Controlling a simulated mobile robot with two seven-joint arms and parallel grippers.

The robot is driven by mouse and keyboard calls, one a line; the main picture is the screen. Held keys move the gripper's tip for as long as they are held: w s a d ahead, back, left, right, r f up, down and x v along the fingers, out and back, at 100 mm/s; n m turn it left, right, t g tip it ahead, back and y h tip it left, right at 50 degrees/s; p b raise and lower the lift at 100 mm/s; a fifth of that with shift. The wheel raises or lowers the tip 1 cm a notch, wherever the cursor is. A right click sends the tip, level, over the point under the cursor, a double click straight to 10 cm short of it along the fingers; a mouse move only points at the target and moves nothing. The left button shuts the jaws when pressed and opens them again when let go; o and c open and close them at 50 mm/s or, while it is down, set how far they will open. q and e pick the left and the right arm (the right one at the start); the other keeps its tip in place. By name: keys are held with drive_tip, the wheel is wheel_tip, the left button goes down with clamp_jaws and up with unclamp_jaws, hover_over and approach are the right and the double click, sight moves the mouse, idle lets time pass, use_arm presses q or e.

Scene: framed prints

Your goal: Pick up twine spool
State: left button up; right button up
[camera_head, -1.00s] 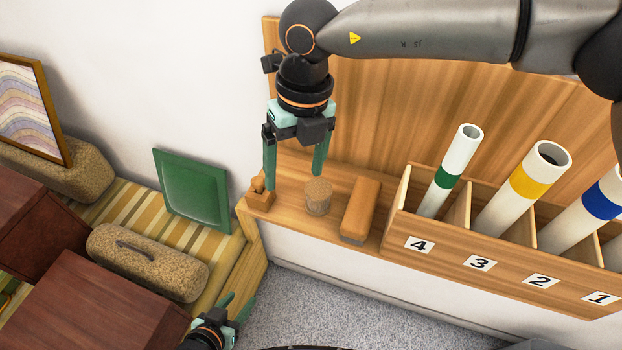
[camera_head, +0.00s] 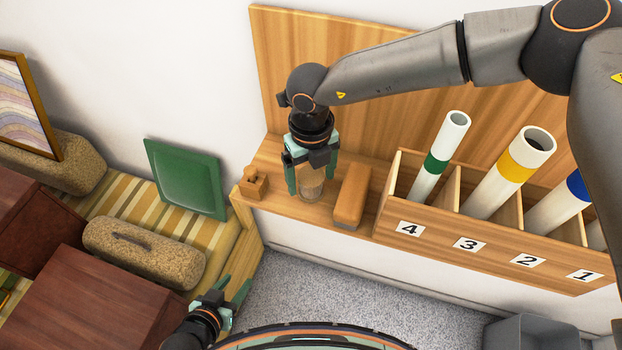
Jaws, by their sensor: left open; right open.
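The twine spool (camera_head: 311,187) is a small tan cylinder standing upright on the wooden shelf, between a small wooden block piece and a longer brown block. My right gripper (camera_head: 311,186) comes down from above, its green fingers open and pointing down on either side of the spool. The gripper partly hides the spool's top, and I cannot tell whether the fingers touch it. My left gripper (camera_head: 232,292) is at the lower left, open and empty, above the floor beside the striped bench.
A small wooden piece (camera_head: 255,184) stands left of the spool and a brown block (camera_head: 351,196) right of it. A numbered rack (camera_head: 490,252) with banded tubes fills the right. A grey bin (camera_head: 530,333) stands lower right.

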drive_tip(key=shift+f, duration=0.55)
drive_tip(key=c, duration=1.3)
